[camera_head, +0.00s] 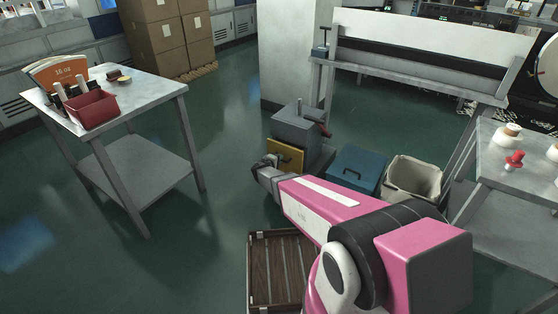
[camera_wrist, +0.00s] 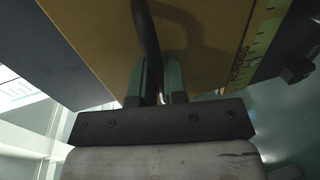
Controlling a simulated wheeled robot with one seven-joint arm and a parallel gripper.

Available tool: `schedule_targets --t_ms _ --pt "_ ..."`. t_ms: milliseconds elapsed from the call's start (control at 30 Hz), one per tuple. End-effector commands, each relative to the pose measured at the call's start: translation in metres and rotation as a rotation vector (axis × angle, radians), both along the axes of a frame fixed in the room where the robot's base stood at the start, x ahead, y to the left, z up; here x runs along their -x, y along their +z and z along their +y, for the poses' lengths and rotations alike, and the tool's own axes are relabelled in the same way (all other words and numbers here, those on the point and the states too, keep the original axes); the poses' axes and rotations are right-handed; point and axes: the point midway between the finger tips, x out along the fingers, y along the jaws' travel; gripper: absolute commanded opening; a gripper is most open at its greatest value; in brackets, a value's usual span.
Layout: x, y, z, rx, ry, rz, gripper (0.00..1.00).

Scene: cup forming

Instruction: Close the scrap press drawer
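The scrap press (camera_head: 298,127) is a grey box with a dark red-handled lever, on the floor at the middle of the head view. Its drawer has a yellow front (camera_head: 289,150) facing left and toward me; how far out it stands is hard to tell. In the wrist view the yellow front (camera_wrist: 215,45) fills the upper middle, with a label strip at right. A black handle (camera_wrist: 146,40) runs down between the two fingers of my gripper (camera_wrist: 158,85). The fingers are close together, shut on it. In the head view my arm hides part of the press's lower area.
A blue bin (camera_head: 356,168) and a beige bin (camera_head: 415,178) stand right of the press. A brown slatted crate (camera_head: 262,262) lies below my arm. A metal table (camera_head: 150,95) stands left and another (camera_head: 510,170) right. The floor between press and left table is clear.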

Motion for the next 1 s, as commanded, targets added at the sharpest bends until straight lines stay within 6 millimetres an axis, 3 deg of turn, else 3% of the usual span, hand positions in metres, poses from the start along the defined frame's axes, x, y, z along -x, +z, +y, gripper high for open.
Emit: schedule_targets --t_ms 133,367,633,700,733,1000 --pt "-0.005 -0.001 -0.003 -0.001 -0.001 0.000 0.00" --pt "-0.030 -0.001 -0.023 -0.001 -0.001 0.000 0.00" --pt "-0.032 0.000 -0.025 0.001 -0.001 -0.001 0.00" --pt "-0.032 0.000 -0.025 0.001 -0.001 -0.001 0.32" --pt "-0.032 0.000 -0.025 0.001 -0.001 -0.001 0.36" --pt "-0.030 0.000 -0.024 0.000 0.000 0.000 0.36"
